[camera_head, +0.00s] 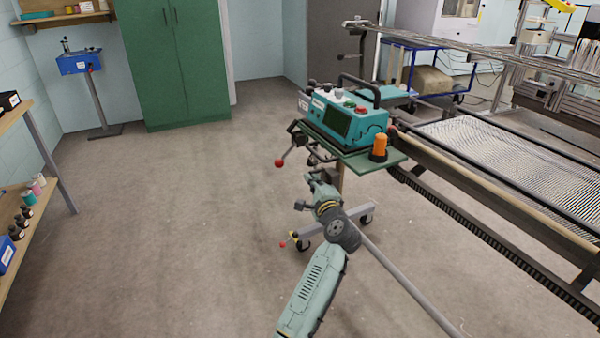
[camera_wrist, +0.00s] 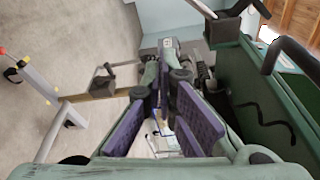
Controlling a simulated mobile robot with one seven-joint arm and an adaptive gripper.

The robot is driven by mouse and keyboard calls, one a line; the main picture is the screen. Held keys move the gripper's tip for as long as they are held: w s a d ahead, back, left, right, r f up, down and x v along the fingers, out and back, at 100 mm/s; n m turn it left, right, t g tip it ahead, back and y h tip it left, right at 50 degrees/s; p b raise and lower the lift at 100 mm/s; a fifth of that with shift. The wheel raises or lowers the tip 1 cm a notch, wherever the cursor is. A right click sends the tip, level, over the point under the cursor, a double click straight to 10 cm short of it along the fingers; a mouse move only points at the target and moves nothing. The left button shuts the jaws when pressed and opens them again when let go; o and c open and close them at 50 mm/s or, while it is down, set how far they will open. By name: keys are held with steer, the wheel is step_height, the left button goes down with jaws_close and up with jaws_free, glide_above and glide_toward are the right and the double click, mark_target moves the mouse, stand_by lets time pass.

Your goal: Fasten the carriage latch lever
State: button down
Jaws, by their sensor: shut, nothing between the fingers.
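The teal carriage (camera_head: 345,120) sits on a green plate beside the loom in the head view. A lever with a red ball knob (camera_head: 280,163) sticks out at its left and points down to the left. I take this for the latch lever, but cannot tell for certain. My gripper (camera_head: 310,178) is shut and empty, just below the carriage and to the right of the red knob, apart from it. In the wrist view my gripper's fingers (camera_wrist: 165,85) meet around their tips, with a green panel (camera_wrist: 265,110) close on the right. I cannot identify the lever there.
The loom (camera_head: 500,165) with its warp threads fills the right. A wheeled stand (camera_head: 335,222) is under the carriage, with a small red knob (camera_head: 283,244) near its foot. An orange bobbin (camera_head: 380,146) stands on the plate's right end.

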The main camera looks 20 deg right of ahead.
steer(key=w+a+p, duration=0.3)
steer(key=w, duration=0.5)
steer(key=shift+w+r, duration=0.2)
steer(key=shift+w, duration=0.1)
steer(key=shift+d+r, duration=0.1)
steer(key=shift+d, duration=0.05)
stand_by(0.4)
